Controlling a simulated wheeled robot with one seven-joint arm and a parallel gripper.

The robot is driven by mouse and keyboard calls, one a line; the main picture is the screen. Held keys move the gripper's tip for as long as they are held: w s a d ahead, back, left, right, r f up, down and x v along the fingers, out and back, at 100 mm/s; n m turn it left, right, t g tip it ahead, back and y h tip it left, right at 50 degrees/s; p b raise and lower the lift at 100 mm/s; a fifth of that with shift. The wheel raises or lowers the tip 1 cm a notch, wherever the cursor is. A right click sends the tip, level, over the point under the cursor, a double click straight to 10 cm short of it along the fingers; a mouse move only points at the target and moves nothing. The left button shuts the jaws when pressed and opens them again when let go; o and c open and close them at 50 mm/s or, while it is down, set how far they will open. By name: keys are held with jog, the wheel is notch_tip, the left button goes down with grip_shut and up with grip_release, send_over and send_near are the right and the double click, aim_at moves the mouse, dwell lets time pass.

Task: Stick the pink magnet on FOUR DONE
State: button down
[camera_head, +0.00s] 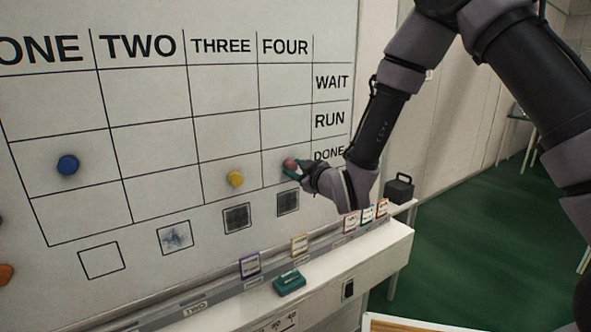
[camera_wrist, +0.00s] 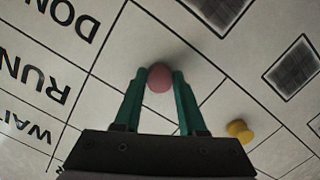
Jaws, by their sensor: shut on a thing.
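The pink magnet (camera_head: 290,164) is at the whiteboard (camera_head: 170,85), in the cell under FOUR in the DONE row. In the wrist view the pink magnet (camera_wrist: 160,78) sits between the green fingertips, over the board's grid. My gripper (camera_head: 295,169) is shut on it; it also shows in the wrist view (camera_wrist: 160,84). The magnet appears at or very near the board face; whether it touches cannot be told for certain. The FOUR DONE cell's lines show around it. My fingers hide the magnet's sides.
Below the board, a ledge (camera_head: 215,290) carries several small cards and a teal eraser-like block (camera_head: 289,283). A black box-like thing (camera_head: 399,189) stands at the ledge's right end.

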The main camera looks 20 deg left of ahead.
jog(key=shift+c, duration=2)
grip_release()
jog(key=v, duration=1)
jog(key=w+d+r+m+h, duration=0.4)
jog(key=d+r+m, duration=0.15)
jog(key=d, duration=0.55)
jog(key=w+d+r+m+h, duration=0.35)
jog(key=d+r, duration=0.35)
jog(key=d, duration=0.3)
jog(key=s+d+r+m+g+h, duration=0.1)
jog(key=s+d+r+m, duration=0.3)
jog(key=s+d, duration=0.4)
jog(key=s+d+r+m+g+h, duration=0.1)
jog(key=s+d+r+m+g, duration=0.2)
jog(key=s+d+m, duration=0.3)
jog(key=s+d+r, duration=0.1)
jog(key=s+d, duration=0.2)
jog(key=s, duration=0.2)
jog(key=shift+s+d+g, duration=0.25)
jog(key=shift+d+g, duration=0.05)
jog(key=shift+d, duration=0.05)
